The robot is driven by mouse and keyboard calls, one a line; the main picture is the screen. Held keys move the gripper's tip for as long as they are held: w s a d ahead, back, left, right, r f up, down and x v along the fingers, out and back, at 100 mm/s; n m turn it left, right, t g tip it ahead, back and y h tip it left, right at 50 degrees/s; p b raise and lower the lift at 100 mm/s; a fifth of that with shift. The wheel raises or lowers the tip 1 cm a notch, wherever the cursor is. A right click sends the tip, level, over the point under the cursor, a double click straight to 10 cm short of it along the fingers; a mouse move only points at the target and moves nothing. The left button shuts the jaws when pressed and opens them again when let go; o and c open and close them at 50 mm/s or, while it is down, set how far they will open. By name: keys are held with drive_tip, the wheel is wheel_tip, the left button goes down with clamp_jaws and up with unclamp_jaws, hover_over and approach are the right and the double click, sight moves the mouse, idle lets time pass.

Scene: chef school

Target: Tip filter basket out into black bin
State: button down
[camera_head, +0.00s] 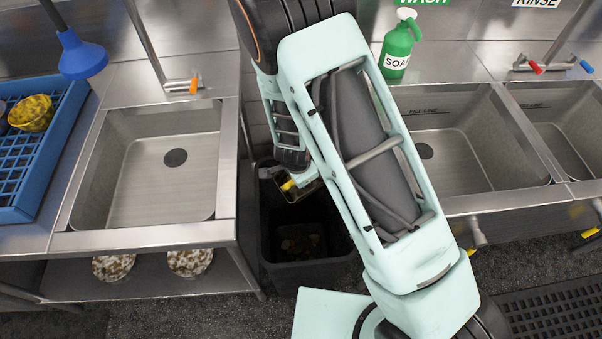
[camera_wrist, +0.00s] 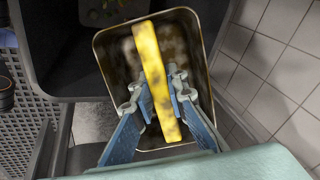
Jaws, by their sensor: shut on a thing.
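The filter basket (camera_wrist: 198,48) is a rectangular metal tray with rounded corners and a yellow handle bar (camera_wrist: 147,55) across its top. Its inside looks brown and blotchy; I cannot tell whether loose scraps lie in it. My gripper (camera_wrist: 158,90) is shut on the handle bar, with a blue finger on each side. In the head view the basket (camera_head: 307,190) hangs at the far side of the black bin (camera_head: 310,275), partly hidden by my arm, and looks roughly level. The bin is open and holds some food scraps, which also show in the wrist view (camera_wrist: 100,8).
A steel sink (camera_head: 145,195) stands left of the bin and more sinks (camera_head: 460,160) stand right. A blue rack (camera_head: 45,150) with a soiled bowl (camera_head: 32,113) is at far left. A green soap bottle (camera_head: 398,48) stands behind my arm. A tiled wall (camera_wrist: 275,65) is close to the basket.

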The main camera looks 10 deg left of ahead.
drive_tip(key=g, duration=0.1)
drive_tip(key=g+p, duration=0.1)
drive_tip(key=p, duration=0.1)
drive_tip(key=shift+w+d+r+g+y, duration=0.1)
drive_tip(key=shift+w+r+g+y, duration=0.2)
drive_tip(key=shift+w+g, duration=0.1)
drive_tip(key=shift+f+g+y+p, duration=0.15)
drive_tip(key=shift+g+y+p, duration=0.2)
drive_tip(key=shift+g, duration=0.55)
